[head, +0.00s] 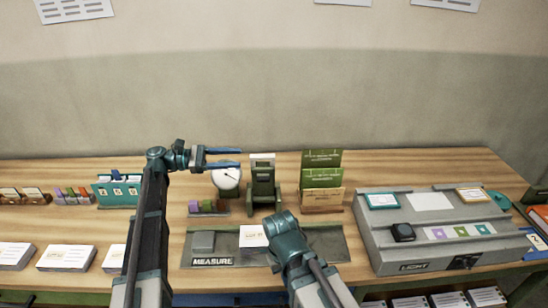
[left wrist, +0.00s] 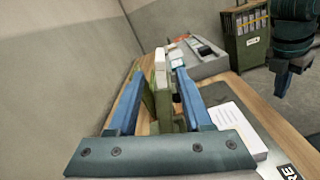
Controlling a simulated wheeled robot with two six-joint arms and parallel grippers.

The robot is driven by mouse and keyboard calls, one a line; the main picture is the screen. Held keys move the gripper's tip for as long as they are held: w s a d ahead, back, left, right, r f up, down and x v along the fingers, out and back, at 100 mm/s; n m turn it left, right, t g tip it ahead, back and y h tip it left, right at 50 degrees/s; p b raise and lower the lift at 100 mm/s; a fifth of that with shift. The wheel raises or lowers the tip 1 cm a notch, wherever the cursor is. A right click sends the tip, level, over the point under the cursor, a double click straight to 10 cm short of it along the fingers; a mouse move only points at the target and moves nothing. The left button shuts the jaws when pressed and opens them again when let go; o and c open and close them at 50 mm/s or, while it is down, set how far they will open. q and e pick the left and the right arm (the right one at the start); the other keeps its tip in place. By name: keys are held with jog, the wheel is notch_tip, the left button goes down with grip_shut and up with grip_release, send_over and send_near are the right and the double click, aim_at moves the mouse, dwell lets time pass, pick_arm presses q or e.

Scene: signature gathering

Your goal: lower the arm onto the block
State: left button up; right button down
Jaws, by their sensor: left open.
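My left gripper (head: 240,157) is open and empty. Its fingers point right, toward a dark green upright stand (head: 262,183) with a pale top, and its tips are just left of it. In the left wrist view the stand (left wrist: 189,100) shows between and beyond the blue fingers. A white paper block (head: 253,236) lies on the grey MEASURE mat (head: 335,245) in front of the stand; it also shows in the left wrist view (left wrist: 237,122).
A round white dial (head: 227,178) stands left of the stand, a green card holder (head: 321,180) to its right. The grey LIGHT box (head: 440,245) fills the right side. Paper stacks (head: 67,257) and coloured pieces (head: 73,196) lie at left. The wood behind the dial is bare.

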aim_at(274, 155)
pick_arm(q)
jog(key=d, duration=1.3)
jog(key=shift+c, duration=0.2)
grip_shut()
dwell(0.9)
